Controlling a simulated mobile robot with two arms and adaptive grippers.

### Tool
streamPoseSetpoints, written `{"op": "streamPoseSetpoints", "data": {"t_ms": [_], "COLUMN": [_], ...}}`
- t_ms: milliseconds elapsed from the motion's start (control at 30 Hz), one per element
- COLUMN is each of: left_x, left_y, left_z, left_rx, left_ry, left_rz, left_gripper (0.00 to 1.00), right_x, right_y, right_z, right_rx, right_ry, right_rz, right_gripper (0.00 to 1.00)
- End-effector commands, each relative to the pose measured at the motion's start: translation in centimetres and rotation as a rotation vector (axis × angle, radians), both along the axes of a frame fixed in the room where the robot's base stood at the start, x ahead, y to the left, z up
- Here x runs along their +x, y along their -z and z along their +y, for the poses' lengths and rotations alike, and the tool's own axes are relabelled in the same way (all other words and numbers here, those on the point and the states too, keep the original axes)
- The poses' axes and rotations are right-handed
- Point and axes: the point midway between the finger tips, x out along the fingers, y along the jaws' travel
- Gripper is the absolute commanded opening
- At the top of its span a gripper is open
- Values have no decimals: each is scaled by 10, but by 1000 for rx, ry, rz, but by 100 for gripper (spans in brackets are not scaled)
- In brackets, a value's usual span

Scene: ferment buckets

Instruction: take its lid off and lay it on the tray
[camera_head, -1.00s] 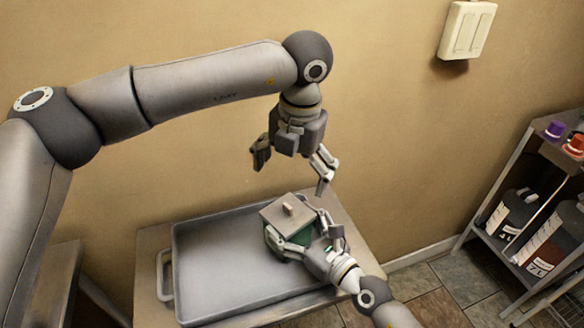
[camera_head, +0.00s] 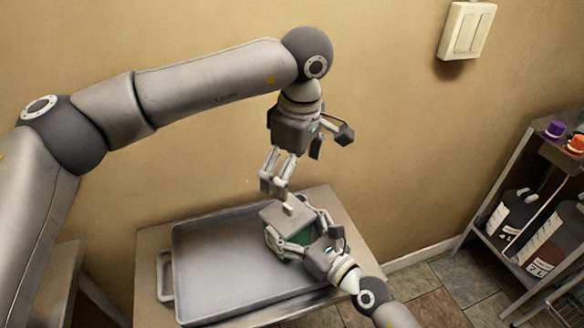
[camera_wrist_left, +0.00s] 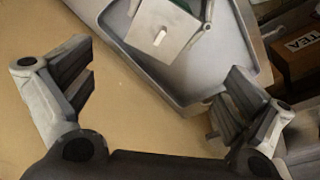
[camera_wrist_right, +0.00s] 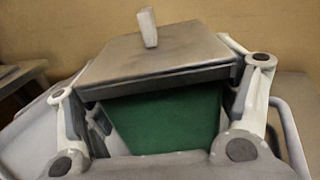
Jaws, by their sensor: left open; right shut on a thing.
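A small green bucket (camera_head: 299,238) stands at the right end of the grey tray (camera_head: 222,262). Its flat square grey lid (camera_head: 274,217) sits on top, with a pale upright knob (camera_head: 288,208). My right gripper (camera_head: 297,229) is shut on the bucket, one finger on each side below the lid. The right wrist view shows the green wall (camera_wrist_right: 165,120) between the fingers, with the lid (camera_wrist_right: 150,62) above it. My left gripper (camera_head: 309,162) is open and empty above the lid, its fingers wide apart. In the left wrist view the lid (camera_wrist_left: 165,28) lies beyond the fingertips.
The tray rests on a light table (camera_head: 148,243) against the wall. The left part of the tray is empty. A metal shelf (camera_head: 497,190) with dark bottles (camera_head: 516,213) stands at the right. A box marked TEA (camera_wrist_left: 302,46) shows in the left wrist view.

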Motion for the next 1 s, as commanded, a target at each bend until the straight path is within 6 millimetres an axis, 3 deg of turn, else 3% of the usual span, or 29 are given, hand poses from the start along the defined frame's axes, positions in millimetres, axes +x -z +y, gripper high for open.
{"op": "streamPoseSetpoints", "data": {"t_ms": [200,467,1000], "left_x": [0,1,9], "left_y": [-1,6,98], "left_z": [0,1,8], "left_rx": [22,30,29], "left_ry": [235,320,317], "left_rz": [18,26,27], "left_gripper": [100,100,100], "right_x": [0,0,0], "right_y": [0,0,0], "right_z": [0,0,0], "right_rx": [0,0,1], "right_ry": [1,1,0], "right_rz": [0,0,-1], "right_gripper": [38,38,38]}}
